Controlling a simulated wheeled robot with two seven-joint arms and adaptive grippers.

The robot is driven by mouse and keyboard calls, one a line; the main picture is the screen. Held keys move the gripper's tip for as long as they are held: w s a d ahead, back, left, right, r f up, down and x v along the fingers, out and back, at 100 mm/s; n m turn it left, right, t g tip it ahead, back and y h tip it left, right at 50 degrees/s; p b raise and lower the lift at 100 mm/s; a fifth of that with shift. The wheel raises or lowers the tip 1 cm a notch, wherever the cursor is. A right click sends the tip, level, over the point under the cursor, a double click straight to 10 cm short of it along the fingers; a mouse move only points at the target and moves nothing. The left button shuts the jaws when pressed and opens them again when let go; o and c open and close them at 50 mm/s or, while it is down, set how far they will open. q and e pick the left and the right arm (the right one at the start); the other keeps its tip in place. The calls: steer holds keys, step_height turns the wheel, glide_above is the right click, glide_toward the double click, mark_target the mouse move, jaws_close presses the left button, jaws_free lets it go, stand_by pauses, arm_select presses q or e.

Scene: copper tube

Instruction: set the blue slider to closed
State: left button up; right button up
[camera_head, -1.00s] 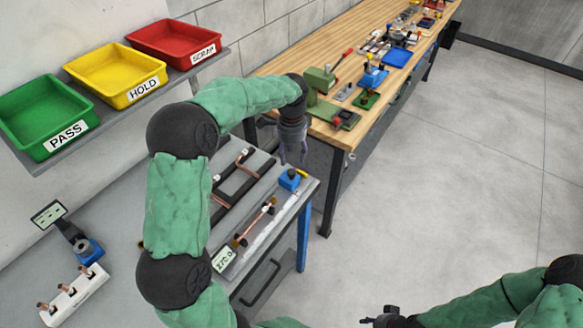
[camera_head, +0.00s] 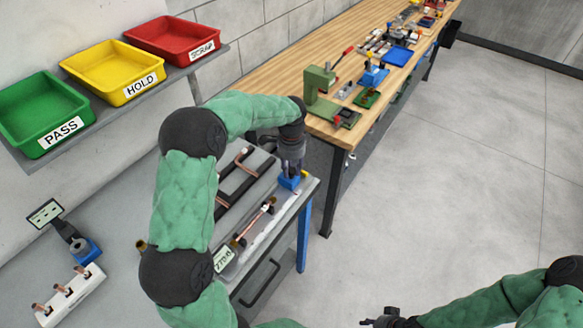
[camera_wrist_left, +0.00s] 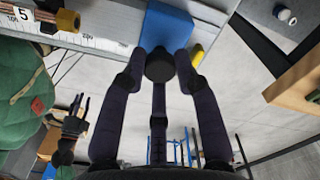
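The blue slider (camera_head: 289,183) sits near the far right end of the grey bench, beside the pale rail (camera_head: 262,232). In the left wrist view it is a blue block (camera_wrist_left: 168,28) with a round black knob (camera_wrist_left: 159,65) in front. My left gripper (camera_head: 290,170) is down at the slider from above. In the wrist view its fingertips (camera_wrist_left: 160,62) lie on both sides of the knob; whether they press on it I cannot tell. My right gripper (camera_head: 380,320) is at the bottom edge, far from the slider, and too small to judge.
A copper tube (camera_head: 254,222) lies in a fixture next to the rail, with a small display (camera_head: 222,258) at its near end. Green (camera_head: 45,110), yellow (camera_head: 115,70) and red (camera_head: 175,38) trays stand on a shelf. A wooden bench (camera_head: 325,130) stands behind; open floor lies right.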

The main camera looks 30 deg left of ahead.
arm_select(q)
jaws_close()
steer(key=shift+s+a+p, duration=0.15)
steer(key=shift+s, duration=1.65)
steer(key=shift+s+a+p, duration=0.15)
steer(key=shift+s, duration=1.6)
steer(key=o, duration=0.8)
jaws_free()
step_height(320, 180, up, 12)
